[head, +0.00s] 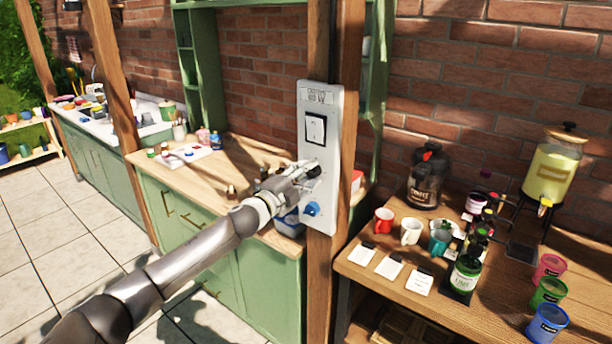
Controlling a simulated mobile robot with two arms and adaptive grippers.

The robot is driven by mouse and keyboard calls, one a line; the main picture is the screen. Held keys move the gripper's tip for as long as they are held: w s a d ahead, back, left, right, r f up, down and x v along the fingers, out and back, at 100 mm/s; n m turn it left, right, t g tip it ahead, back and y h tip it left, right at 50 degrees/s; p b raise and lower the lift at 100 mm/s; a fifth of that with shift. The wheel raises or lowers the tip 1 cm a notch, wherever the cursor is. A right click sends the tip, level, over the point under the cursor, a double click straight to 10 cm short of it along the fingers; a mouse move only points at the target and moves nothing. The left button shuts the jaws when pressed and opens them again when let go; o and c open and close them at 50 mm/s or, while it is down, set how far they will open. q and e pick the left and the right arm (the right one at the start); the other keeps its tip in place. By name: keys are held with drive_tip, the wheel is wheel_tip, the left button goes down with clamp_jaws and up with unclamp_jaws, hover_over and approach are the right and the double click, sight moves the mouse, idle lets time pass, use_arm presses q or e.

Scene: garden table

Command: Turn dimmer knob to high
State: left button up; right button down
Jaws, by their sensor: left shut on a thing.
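A white control panel (335,160) is fixed upright on a wooden post. It has a white rocker switch (316,128) in a dark frame near its top, and a blue knob (311,209) low down. Between them is a dark dimmer knob (314,171), mostly hidden by my fingers. My left gripper (308,172) reaches in from the lower left and is shut on the dark knob. The knob's pointer and setting cannot be made out. My right gripper is not in view.
Behind the post stands a green cabinet with a wooden top (240,155). To the right, a wooden table (400,295) holds mugs, white cards, bottles, a dark jar (427,182), a yellow drink dispenser (552,175) and coloured cups. The tiled floor at left is clear.

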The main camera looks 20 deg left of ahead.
use_arm(q)
drive_tip(key=shift+f, duration=0.1)
drive_tip(key=o, duration=1)
drive_tip(key=shift+o, duration=0.2)
drive_tip(key=v, duration=1.2)
